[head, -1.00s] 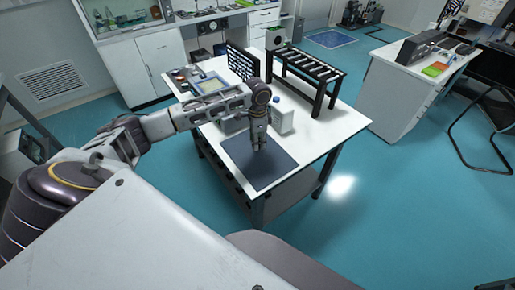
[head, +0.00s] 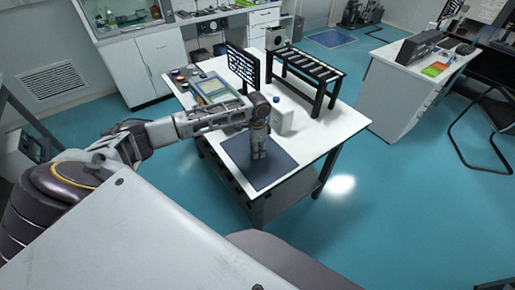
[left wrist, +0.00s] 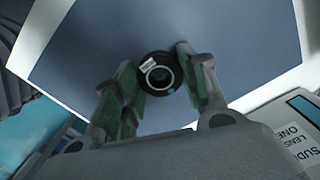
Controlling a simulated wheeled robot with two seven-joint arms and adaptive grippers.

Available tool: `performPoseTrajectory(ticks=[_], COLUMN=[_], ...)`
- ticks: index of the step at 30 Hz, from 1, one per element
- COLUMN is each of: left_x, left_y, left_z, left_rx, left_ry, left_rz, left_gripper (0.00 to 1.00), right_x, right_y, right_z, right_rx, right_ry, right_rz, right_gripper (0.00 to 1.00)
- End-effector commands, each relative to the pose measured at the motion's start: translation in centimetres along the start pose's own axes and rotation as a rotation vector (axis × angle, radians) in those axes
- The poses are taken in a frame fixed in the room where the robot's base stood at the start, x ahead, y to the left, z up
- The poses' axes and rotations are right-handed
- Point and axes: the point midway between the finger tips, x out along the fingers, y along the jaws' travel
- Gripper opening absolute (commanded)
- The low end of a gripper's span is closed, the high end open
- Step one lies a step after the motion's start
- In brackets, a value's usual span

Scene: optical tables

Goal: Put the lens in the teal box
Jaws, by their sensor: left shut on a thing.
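The lens (left wrist: 160,74) is a dark round piece with a pale ring and a small white label, seen between the fingers in the left wrist view. My left gripper (head: 259,154) is shut on it, low over the dark mat (head: 278,172); whether the lens touches the mat is unclear. The gripper's green-padded fingers (left wrist: 157,75) flank the lens in the left wrist view. A labelled box (left wrist: 297,132) with lens lettering and a blue-teal patch shows at lower right there; I cannot tell if it is the teal box. My right gripper is out of view.
A black rack (head: 306,70), a dark upright screen (head: 243,68) and a yellow-edged tray (head: 211,88) stand farther back on the white table (head: 335,124). The table's right front is clear.

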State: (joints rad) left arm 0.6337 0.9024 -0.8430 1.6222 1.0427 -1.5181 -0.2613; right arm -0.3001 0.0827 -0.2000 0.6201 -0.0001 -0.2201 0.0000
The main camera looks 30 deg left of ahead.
Motion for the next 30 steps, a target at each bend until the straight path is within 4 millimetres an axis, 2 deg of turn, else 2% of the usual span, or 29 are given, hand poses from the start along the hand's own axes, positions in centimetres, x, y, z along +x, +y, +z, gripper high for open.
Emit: performPoseTrajectory(ticks=[10,11,15,30], left_x=[0.21,0.22,0.21,-0.25], left_y=[0.02,0.01,0.01,-0.02], left_z=[0.01,0.02,0.01,-0.02], left_rx=[-0.001,-0.001,0.0,0.0], left_ry=[-0.001,-0.001,0.0,0.001], left_rz=[0.001,0.001,0.001,0.0], left_gripper=[0.18,0.45,0.63,0.64], right_x=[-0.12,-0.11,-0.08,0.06], right_y=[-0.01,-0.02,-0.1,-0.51], right_z=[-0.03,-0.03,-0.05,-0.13], right_rx=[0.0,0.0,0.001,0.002], right_ry=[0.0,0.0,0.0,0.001], right_rz=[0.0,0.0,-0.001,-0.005], right_gripper=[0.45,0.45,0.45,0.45])
